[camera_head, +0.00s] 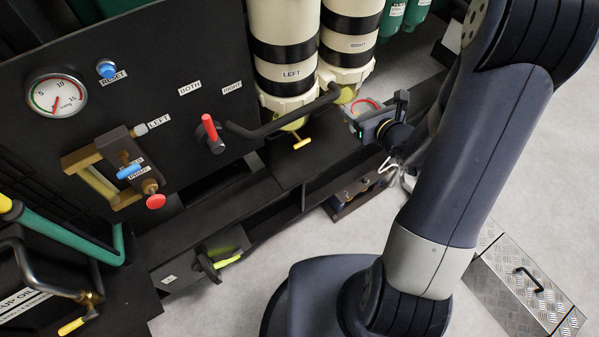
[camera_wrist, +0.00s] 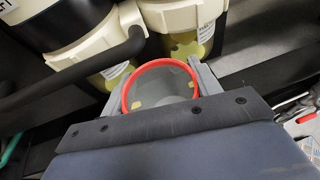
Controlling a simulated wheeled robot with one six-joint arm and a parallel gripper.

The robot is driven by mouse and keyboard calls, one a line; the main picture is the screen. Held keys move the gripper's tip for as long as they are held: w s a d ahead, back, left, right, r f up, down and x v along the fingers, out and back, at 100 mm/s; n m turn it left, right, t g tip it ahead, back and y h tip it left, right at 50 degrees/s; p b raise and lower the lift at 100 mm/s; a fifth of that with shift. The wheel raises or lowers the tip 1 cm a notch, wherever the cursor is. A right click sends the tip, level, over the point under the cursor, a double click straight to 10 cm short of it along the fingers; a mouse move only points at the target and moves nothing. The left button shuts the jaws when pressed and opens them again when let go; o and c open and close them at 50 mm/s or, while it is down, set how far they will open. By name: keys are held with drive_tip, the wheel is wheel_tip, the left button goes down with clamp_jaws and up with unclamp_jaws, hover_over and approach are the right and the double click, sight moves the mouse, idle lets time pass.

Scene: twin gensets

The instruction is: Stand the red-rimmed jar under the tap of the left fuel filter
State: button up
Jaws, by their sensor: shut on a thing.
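The red-rimmed jar (camera_wrist: 158,92) is clear, with its red rim facing the wrist camera. My gripper (camera_wrist: 156,95) is shut on it, with one grey finger on each side. In the head view the red rim (camera_head: 367,102) shows just beyond my gripper (camera_head: 362,110); the jar's body is mostly hidden there. The left fuel filter (camera_head: 287,73) is cream with black bands and a "LEFT" label. Its yellow tap (camera_head: 302,143) is under its clear yellowish bowl. The jar is to the right of this tap, apart from it, near the right filter's bowl.
The right fuel filter (camera_head: 349,44) stands close beside the left one. A black pipe (camera_head: 290,118) with a bend crosses in front of the bowls. A dark ledge (camera_head: 290,168) lies below the left tap. A red-handled lever (camera_head: 210,130) is to the left.

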drive_tip(key=s+a+f+n+g+y+b, duration=0.15)
drive_tip(key=s+f+b, duration=0.35)
drive_tip(key=f+b, duration=0.6)
drive_tip(key=s+a+f+n+g+y+b, duration=0.1)
drive_tip(key=s+f+n+g+y+b, duration=0.2)
drive_tip(key=f+b, duration=0.7)
drive_tip(key=shift+m+t+h, duration=0.25)
drive_tip(key=shift+t, duration=0.5)
drive_tip(key=w+a+b, duration=0.1)
drive_tip(key=w+a, duration=0.2)
drive_tip(key=a, duration=0.1)
drive_tip(key=w+a+b, duration=0.1)
drive_tip(key=w+a, duration=0.3)
drive_tip(key=w+a+b, duration=0.1)
drive_tip(key=w+a, duration=0.3)
drive_tip(key=shift+w+a+f, duration=0.1)
drive_tip(key=shift+a+f, duration=0.05)
drive_tip(key=shift+a, duration=0.25)
drive_tip(key=shift+w, duration=0.1)
drive_tip(key=shift+f+b, duration=1.1)
drive_tip(key=shift+f, duration=0.6)
drive_tip(key=shift+f, duration=0.1)
drive_tip(key=shift+f, duration=0.15)
drive_tip(key=o, duration=1.1)
drive_tip(key=shift+c, duration=0.2)
drive_tip(key=shift+r, duration=0.25)
